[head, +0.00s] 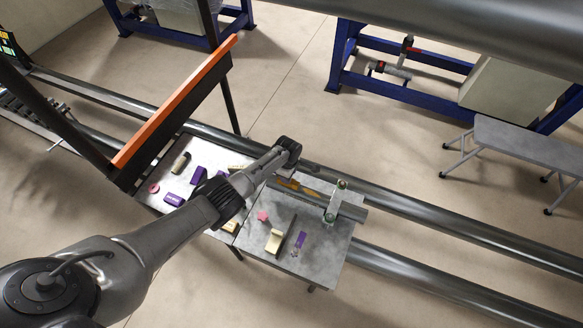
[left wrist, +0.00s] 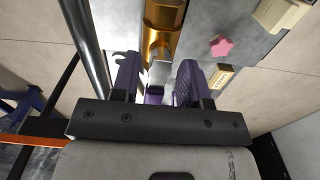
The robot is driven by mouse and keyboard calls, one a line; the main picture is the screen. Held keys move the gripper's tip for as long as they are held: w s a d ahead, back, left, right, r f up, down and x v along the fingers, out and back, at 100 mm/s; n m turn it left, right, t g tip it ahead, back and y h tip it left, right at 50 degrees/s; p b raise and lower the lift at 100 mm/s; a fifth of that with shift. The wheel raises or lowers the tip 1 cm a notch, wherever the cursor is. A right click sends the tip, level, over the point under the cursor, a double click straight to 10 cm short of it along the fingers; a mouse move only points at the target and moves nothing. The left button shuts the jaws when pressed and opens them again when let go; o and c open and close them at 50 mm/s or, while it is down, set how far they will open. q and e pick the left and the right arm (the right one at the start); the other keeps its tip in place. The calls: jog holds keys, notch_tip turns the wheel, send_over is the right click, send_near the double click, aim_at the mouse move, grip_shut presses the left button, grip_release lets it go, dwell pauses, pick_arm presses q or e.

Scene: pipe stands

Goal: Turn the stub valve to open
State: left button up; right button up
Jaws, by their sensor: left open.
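The stub valve's brass body (head: 302,188) lies along the grey pipe over the table, left of a metal clamp. In the left wrist view, the brass body (left wrist: 163,18) is at the top centre, with a flat grey lever (left wrist: 159,72) below it. My left gripper (left wrist: 157,64) is open, with one finger on each side of the lever. I cannot tell whether either finger touches it. In the head view my left arm's wrist covers the gripper and the valve's left end. My right gripper is not in view.
A pink star (head: 262,216), a cream block (head: 274,241) and a purple block (head: 300,240) lie on the table (head: 318,270). An upright clamp (head: 334,203) stands right of the valve. An orange-topped beam (head: 178,102) rises at the left. A large pipe (head: 440,232) runs behind the table.

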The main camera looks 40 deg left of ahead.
pick_arm(q)
jog(key=shift+r, duration=0.3)
notch_tip(320, 180, up, 4)
jog(key=shift+f, duration=0.1)
jog(key=shift+r, duration=0.8)
jog(key=shift+r, duration=0.1)
notch_tip(320, 180, up, 14)
jog(key=b, duration=0.2)
jog(key=shift+f, duration=0.2)
